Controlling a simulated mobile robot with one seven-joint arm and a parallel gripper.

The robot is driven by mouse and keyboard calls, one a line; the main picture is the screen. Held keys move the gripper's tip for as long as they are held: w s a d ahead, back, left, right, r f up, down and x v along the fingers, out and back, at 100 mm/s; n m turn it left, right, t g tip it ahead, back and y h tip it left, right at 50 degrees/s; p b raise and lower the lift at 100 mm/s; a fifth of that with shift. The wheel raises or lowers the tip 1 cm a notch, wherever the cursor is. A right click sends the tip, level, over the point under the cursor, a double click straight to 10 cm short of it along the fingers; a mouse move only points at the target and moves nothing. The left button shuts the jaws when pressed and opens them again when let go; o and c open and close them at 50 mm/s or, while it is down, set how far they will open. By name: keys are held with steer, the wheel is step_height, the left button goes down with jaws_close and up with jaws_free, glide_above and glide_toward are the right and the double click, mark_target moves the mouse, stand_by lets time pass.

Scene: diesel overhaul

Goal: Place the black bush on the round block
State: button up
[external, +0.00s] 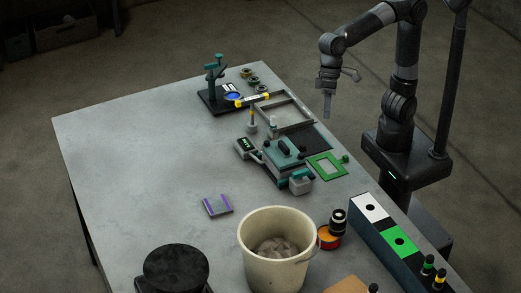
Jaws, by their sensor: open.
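My gripper (327,115) hangs pointing down beyond the table's right edge, at the height of the frame and plates, apart from everything; it looks small, with nothing seen in it. I cannot tell for sure which thing is the black bush. A black cylinder with a pale band (338,221) stands beside an orange-topped round tin (327,240), right of the bucket. Several small dark rings (253,80) lie at the far end of the table. A wide black round block (175,267) stands at the near left, its lower part cut off by the picture edge.
A cream bucket (276,250) with grey contents stands at the near middle. A teal machine (284,163), a green frame (327,165) and a grey tray frame (283,112) line the right side. A long box (385,231) has white and green panels.

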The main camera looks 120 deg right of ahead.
steer(key=s+d+f+n+t+h, duration=0.1)
steer(key=s+d+f+n, duration=0.2)
steer(key=s+d, duration=0.3)
steer(key=s+d+f+n+t+h, duration=0.1)
steer(key=s+d+f+n+t, duration=0.1)
steer(key=s+d, duration=0.5)
steer(key=s+f+n, duration=0.1)
steer(key=s, duration=0.4)
steer(key=shift+f+n+h, duration=0.4)
